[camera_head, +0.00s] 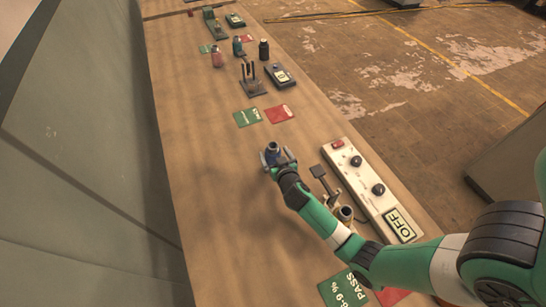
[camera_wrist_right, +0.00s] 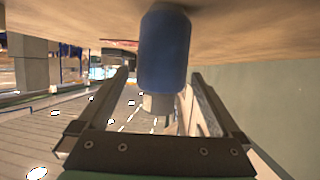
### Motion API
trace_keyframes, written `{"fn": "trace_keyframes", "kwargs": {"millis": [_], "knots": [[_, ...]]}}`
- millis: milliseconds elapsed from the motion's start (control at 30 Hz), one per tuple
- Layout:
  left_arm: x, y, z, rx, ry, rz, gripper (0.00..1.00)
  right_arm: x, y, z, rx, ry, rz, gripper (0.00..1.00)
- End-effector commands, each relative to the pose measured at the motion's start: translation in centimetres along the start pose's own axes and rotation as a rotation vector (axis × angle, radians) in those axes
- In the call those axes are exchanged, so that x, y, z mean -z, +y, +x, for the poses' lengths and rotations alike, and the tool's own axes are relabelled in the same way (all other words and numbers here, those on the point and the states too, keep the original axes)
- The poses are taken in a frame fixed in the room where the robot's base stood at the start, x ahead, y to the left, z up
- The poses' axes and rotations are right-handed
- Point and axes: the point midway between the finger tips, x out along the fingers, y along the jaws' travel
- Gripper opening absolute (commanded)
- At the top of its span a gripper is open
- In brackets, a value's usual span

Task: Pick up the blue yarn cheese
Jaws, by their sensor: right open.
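The blue yarn cheese (camera_head: 272,148) stands on the wooden table, at the tip of my right gripper (camera_head: 277,158) in the head view. In the right wrist view the blue yarn cheese (camera_wrist_right: 165,50) is large, with a pale core end sticking out. It lies between the two fingers of my right gripper (camera_wrist_right: 160,78), which are spread with a gap on each side of it. I cannot tell whether either finger touches it. My left gripper is not in view.
A white control box (camera_head: 366,184) with knobs and an OFF display stands right of my right gripper. A green card (camera_head: 247,117) and a red card (camera_head: 279,113) lie beyond. Bottles and small devices stand farther back. The table's left part is clear.

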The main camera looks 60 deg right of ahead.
Motion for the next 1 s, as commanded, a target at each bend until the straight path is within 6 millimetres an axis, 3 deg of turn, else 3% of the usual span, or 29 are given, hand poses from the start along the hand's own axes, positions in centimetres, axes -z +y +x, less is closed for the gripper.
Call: {"fn": "trace_keyframes", "kwargs": {"millis": [200, 500, 900, 1000], "knots": [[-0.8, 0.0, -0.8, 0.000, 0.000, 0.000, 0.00, 0.3, -0.1, 3.8, -0.001, 0.000, 0.001, 1.00], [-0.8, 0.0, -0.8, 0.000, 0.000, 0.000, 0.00, 0.5, -0.1, 4.5, 0.000, 0.000, 0.000, 1.00], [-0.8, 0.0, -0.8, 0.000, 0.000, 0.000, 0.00, 0.5, -0.1, 4.5, 0.000, 0.000, 0.000, 0.28], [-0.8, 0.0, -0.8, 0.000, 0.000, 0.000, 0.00, 0.5, -0.1, 4.5, 0.001, 0.000, 0.000, 0.14]]}}
